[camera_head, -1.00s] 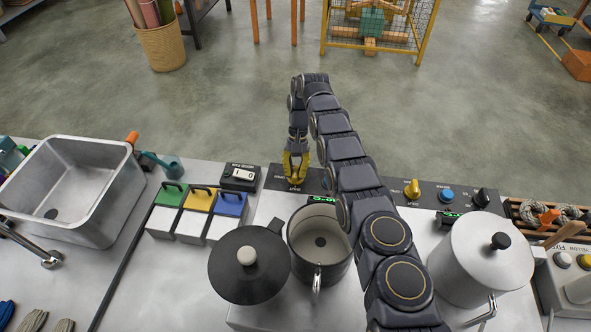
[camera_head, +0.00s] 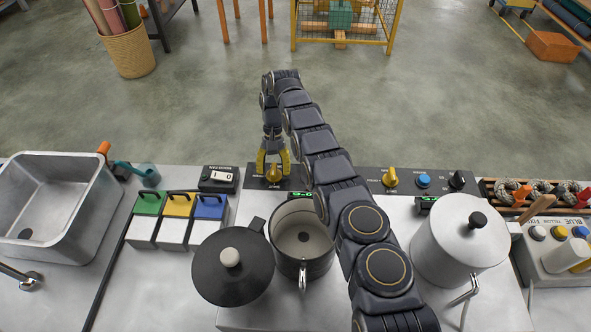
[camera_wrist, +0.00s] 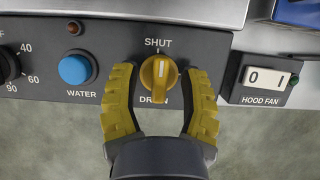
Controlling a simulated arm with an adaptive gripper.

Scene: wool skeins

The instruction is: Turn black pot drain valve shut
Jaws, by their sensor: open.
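The drain valve is a yellow knob (camera_wrist: 159,80) on a dark panel, with SHUT printed above it and DRAIN below. In the wrist view its white pointer line faces up toward SHUT. The knob also shows in the head view (camera_head: 273,175). My gripper (camera_wrist: 160,100) is open, with one yellow finger on each side of the knob and gaps between fingers and knob. In the head view my gripper (camera_head: 273,160) is over the panel from its far side. The black pot (camera_head: 302,240) stands open behind this panel; its inside looks empty.
A blue WATER button (camera_wrist: 74,69) and black dial (camera_wrist: 8,66) lie left of the knob in the wrist view; a HOOD FAN switch (camera_wrist: 266,78) lies right. A second yellow knob (camera_head: 390,177) and a pale lidded pot (camera_head: 460,240) stand at the right.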

